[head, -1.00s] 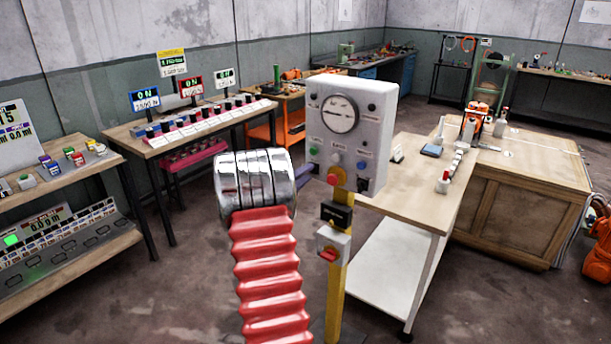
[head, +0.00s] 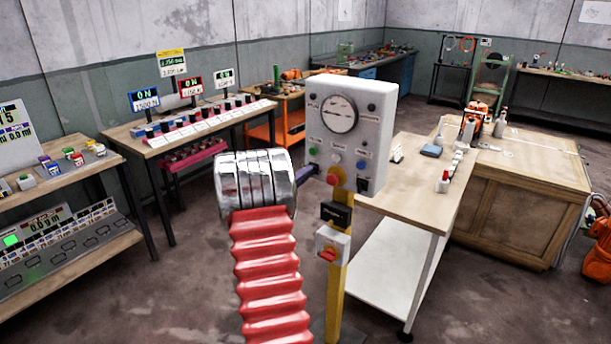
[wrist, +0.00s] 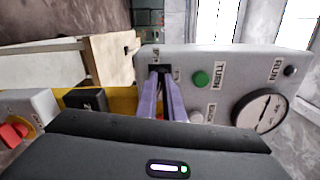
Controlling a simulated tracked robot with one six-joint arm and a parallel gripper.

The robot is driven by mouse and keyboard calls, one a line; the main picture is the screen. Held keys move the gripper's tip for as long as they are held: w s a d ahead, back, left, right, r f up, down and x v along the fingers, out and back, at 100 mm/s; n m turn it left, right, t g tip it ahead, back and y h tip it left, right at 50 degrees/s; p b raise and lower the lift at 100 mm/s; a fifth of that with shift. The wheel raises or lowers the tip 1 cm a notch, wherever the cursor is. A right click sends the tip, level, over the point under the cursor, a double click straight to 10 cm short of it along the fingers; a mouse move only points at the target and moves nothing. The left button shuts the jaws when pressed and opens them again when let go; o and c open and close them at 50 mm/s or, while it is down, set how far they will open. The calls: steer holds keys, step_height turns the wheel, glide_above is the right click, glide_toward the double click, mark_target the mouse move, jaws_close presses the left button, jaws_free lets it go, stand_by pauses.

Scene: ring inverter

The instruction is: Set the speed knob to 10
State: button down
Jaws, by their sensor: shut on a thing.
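The grey control box (head: 382,115) stands on a yellow post, with a round gauge (head: 339,114) at its top and coloured buttons below. In the wrist view the panel (wrist: 235,60) appears turned sideways, with the gauge (wrist: 259,110) at right and a green button (wrist: 200,78) marked TURN. My gripper's purple fingers (wrist: 163,85) are shut at a small black knob (wrist: 160,70) in the panel's lower left corner. The knob's label is mostly hidden, and its setting cannot be read. In the head view my gripper (head: 306,176) is mostly hidden behind my wrist.
A black box (head: 336,214) and a red switch (head: 329,254) sit lower on the post. A wooden bench (head: 425,190) stands close on the right. Shelves (head: 75,180) and a table with displays (head: 190,140) are at left.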

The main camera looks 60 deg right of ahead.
steer(key=shift+f+n, duration=0.15)
steer(key=shift+n, duration=0.35)
steer(key=shift+a+f+n, duration=0.1)
steer(key=shift+f+n, duration=0.05)
steer(key=shift+n, duration=4.6)
steer(key=shift+f+n, duration=0.15)
steer(key=shift+n, duration=4.6)
steer(key=c, duration=1.9)
jaws_free()
steer(key=shift+r, duration=0.25)
steer(key=shift+o, duration=0.2)
